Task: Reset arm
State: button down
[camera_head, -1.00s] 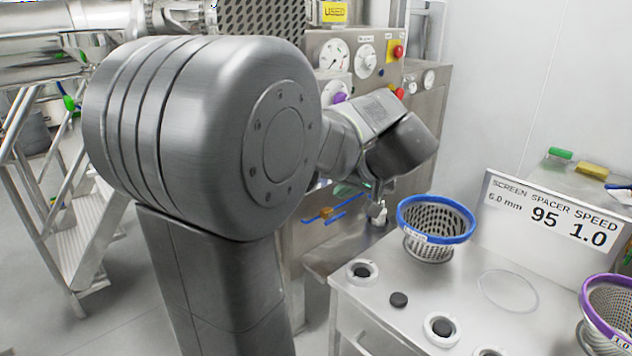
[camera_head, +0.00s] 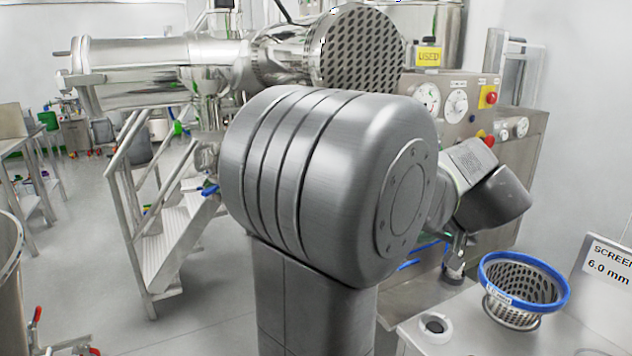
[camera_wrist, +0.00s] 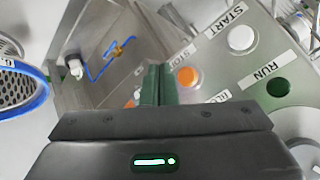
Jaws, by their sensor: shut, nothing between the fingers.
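My gripper (camera_wrist: 158,84) shows in the wrist view with its dark green fingers together and nothing between them. It points toward a steel panel (camera_wrist: 215,95) with an orange button (camera_wrist: 187,76), a white button beside the START label (camera_wrist: 241,38) and a green button (camera_wrist: 278,87) beside the RUN label. I cannot tell the distance from the fingertips to the panel. In the head view my arm stands in front of the machine, folded to the right, and its own links hide the gripper fingers.
A blue-rimmed screen basket (camera_head: 524,290) stands on the bench at lower right, with a sign (camera_head: 609,270) beside it. A control box with gauges (camera_head: 457,105) is behind my arm. Steel steps (camera_head: 178,240) stand at left. Open floor (camera_head: 90,215) lies farther left.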

jog(key=shift+s+d, duration=0.35)
jog(key=shift+s, duration=0.45)
jog(key=shift+s+d, duration=0.3)
jog(key=shift+s, duration=0.5)
jog(key=shift+s+d, duration=0.35)
jog(key=shift+s, duration=0.45)
